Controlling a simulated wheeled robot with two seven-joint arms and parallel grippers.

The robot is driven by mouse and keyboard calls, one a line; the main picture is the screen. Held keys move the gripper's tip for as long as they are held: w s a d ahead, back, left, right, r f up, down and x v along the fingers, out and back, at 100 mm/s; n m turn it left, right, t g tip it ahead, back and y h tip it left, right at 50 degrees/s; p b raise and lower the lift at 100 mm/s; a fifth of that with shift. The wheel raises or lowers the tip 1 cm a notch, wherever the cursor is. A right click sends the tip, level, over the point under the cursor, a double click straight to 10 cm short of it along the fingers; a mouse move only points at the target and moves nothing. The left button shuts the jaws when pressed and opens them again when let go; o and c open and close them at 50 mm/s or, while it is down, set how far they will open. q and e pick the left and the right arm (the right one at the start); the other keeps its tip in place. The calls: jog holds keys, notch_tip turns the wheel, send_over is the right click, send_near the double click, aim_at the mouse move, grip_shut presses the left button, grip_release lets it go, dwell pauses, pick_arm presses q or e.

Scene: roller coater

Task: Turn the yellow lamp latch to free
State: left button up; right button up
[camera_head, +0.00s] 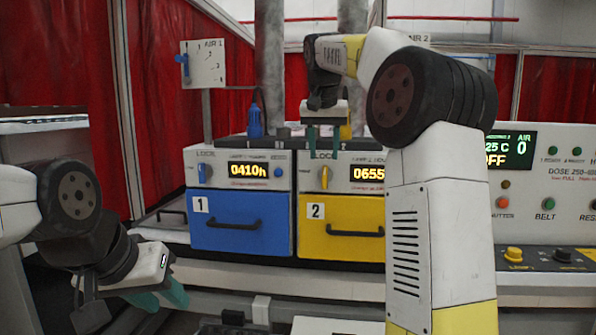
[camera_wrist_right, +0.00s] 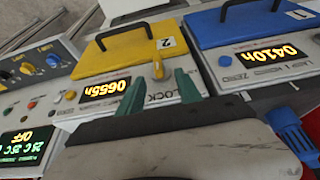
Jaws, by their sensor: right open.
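The yellow lamp latch (camera_head: 324,177) is a small upright knob on the front panel of the yellow unit 2, left of its 0655h display. It also shows in the right wrist view (camera_wrist_right: 157,68), close to the fingertips. My right gripper (camera_head: 322,152) is open and empty, with its teal fingers pointing down above the panel. In the right wrist view my right gripper (camera_wrist_right: 158,78) has one finger on each side of the line to the latch; I see no clear contact. My left gripper (camera_head: 166,302) is low at the left, away from the units, its finger gap unclear.
The blue unit (camera_head: 240,222) stands left of the yellow unit (camera_head: 341,228), with its own blue latch (camera_head: 205,173). A blue handle (camera_head: 255,122) rises behind it. The control panel (camera_head: 540,190) is at the right. My right arm covers part of the yellow unit's right side.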

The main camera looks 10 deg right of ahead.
aim_at(325, 167)
jog(key=x, duration=0.7)
jog(key=shift+d+f, duration=0.1)
jog(key=shift+f, duration=0.05)
jog(key=shift+c, duration=0.2)
grip_shut()
